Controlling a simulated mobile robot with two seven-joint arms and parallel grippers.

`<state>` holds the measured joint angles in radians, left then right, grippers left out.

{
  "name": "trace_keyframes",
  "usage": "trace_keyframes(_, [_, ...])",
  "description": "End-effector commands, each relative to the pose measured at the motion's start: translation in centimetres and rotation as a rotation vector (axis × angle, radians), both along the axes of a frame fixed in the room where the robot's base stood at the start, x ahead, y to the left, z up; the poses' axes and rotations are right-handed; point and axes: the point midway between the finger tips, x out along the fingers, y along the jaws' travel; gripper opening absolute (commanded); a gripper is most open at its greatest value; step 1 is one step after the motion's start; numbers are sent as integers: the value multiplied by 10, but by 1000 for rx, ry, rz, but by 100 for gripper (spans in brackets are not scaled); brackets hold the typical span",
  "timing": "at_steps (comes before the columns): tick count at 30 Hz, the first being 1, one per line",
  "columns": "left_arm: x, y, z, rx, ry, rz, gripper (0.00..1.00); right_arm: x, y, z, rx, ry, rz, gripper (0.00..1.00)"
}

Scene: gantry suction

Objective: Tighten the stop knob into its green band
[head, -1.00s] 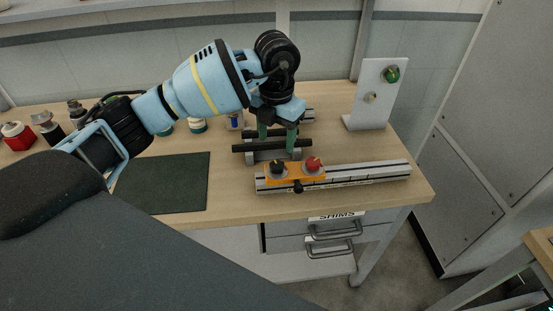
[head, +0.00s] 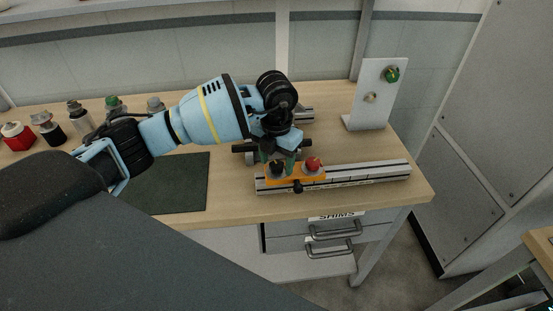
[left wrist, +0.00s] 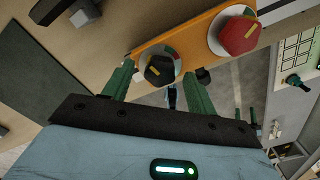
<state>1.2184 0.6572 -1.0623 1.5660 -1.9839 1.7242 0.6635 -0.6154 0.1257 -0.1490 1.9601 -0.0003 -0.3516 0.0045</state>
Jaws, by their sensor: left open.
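An orange carriage (head: 299,178) sits on a slotted metal rail (head: 375,172). It carries a black knob (head: 277,169) at left and a red knob (head: 313,163) at right. In the left wrist view the black knob (left wrist: 159,70) has a yellow pointer line and a dial with coloured bands partly showing. The red knob (left wrist: 239,36) also has a yellow line. Which one is the stop knob is not labelled. My left gripper (left wrist: 157,76) is open, its green fingers on either side of the black knob; contact cannot be told. My right gripper is not in view.
A small black handle (head: 298,187) sticks out of the carriage front. A white upright panel (head: 379,95) with a green knob stands behind right. A dark mat (head: 182,185) lies left. Several capped containers stand at the back left.

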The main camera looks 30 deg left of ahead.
Motion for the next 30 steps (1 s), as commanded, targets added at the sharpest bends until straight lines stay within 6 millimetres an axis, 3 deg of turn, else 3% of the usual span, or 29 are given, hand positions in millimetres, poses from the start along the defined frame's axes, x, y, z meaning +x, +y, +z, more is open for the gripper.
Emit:
trace_keyframes(2, [0,0,0,0,0,0,57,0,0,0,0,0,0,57])
trace_keyframes(12, [0,0,0,0,0,0,14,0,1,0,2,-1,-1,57])
trace_keyframes(20, [0,0,1,0,0,-26,13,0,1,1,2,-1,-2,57])
trace_keyframes(30, [0,1,1,0,1,-222,13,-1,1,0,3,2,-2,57])
